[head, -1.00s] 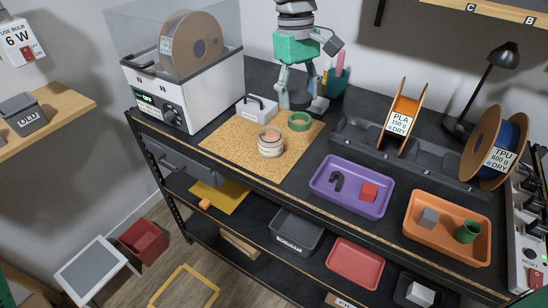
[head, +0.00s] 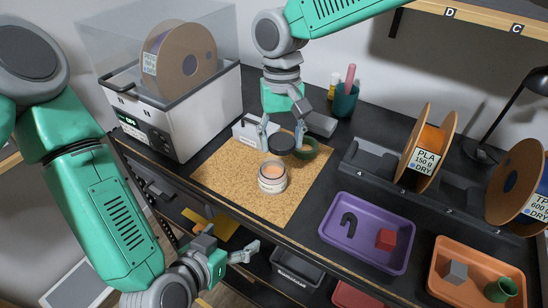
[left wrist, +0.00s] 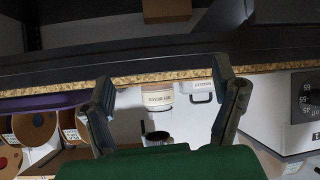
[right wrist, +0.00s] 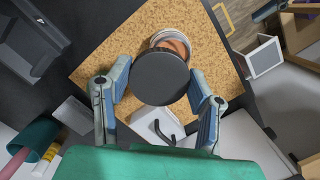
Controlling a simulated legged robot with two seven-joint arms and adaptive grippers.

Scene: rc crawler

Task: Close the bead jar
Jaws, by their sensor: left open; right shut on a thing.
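The open bead jar (head: 272,177) stands upright on the cork mat (head: 235,196), peach beads showing in its mouth. It also shows in the right wrist view (right wrist: 172,42) and, low behind the bench edge, in the left wrist view (left wrist: 157,99). My right gripper (head: 282,142) is shut on the round black lid (head: 281,144), behind the jar and apart from it. In the right wrist view the lid (right wrist: 160,77) sits between the fingers and hides part of the jar. My left gripper (head: 229,246) is open and empty, in front of the bench's front edge.
The white printer or dryer (head: 175,110) stands left of the mat. A purple tray (head: 366,232) is to the right. The mat's front is clear.

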